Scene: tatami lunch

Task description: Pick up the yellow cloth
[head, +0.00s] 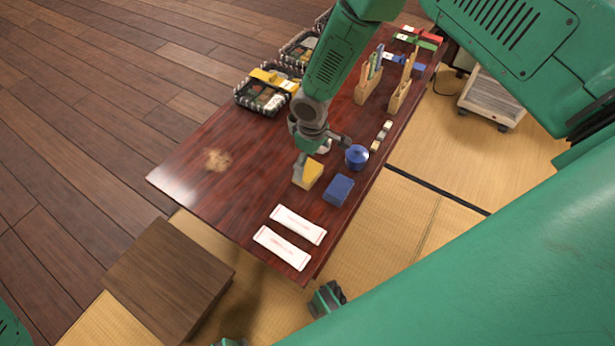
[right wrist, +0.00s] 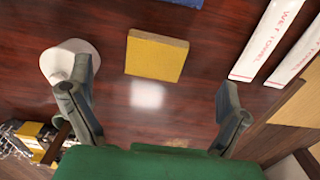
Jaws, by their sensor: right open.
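The yellow cloth (head: 311,174) is a flat, folded square on the dark red table (head: 190,173). In the right wrist view the yellow cloth (right wrist: 157,57) lies ahead of the fingers, between their lines and nearer the left finger. My right gripper (head: 322,155) is above the table by the cloth, and one finger overlaps the cloth's left edge in the head view. In the right wrist view my right gripper (right wrist: 157,103) has its fingers wide apart with nothing between them. A dark-tipped green part at the bottom of the head view may be my left gripper; its state is unclear.
A blue folded cloth (head: 339,190) and a blue lidded pot (head: 357,157) are close right of the cloth. A white rounded vessel (right wrist: 68,62) stands behind the left finger. Two white towel packets (head: 298,225) lie nearer the table's end. Lunch boxes (head: 262,101) stand farther back.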

